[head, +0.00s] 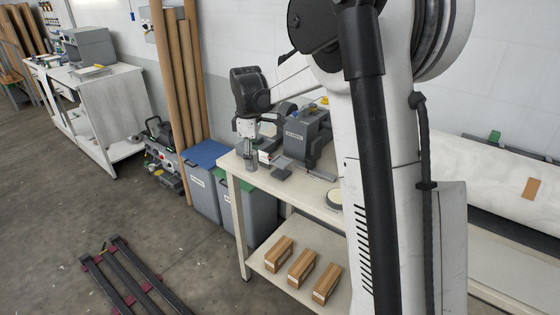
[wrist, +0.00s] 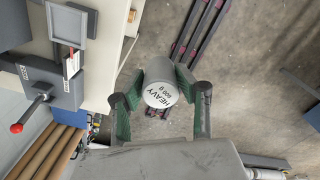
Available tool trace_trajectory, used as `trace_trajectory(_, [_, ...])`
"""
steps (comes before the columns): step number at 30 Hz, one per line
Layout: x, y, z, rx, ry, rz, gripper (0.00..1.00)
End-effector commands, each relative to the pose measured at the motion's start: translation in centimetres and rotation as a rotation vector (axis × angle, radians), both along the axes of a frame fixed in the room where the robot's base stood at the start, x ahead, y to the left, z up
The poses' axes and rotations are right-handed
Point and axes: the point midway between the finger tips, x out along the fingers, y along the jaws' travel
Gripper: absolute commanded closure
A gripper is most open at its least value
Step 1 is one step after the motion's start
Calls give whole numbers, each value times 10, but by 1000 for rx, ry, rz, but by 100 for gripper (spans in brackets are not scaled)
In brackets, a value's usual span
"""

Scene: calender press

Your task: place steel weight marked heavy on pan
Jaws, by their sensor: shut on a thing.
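The steel weight (wrist: 161,92) is a pale grey cylinder, its end face reading "HEAVY" above a smaller figure in grams. My gripper (head: 248,146) is shut on it, with green-lined fingers on both sides in the wrist view. The weight also shows below my gripper in the head view (head: 250,161), at the left end of the workbench (head: 237,168). In the wrist view, floor shows around it and the bench edge lies to its left. I cannot tell for certain which thing is the pan; a dark-framed square plate (wrist: 67,25) lies on the bench side.
A grey machine (head: 306,137) stands on the bench; a lever with a red knob (wrist: 17,128) shows in the wrist view. A pale round thing (head: 335,198) lies nearer. Blue-lidded (head: 203,155) and green-lidded bins stand beside the bench. Several cardboard tubes lean on the wall.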

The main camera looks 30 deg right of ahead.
Motion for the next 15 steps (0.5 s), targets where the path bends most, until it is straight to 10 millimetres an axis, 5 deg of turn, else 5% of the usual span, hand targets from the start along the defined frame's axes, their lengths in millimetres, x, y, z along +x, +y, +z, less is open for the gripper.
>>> trace_trajectory(6, [22, -27, 27, 0, 0, 287, 100])
trace_trajectory(15, [34, -46, 39, 0, 0, 463, 100])
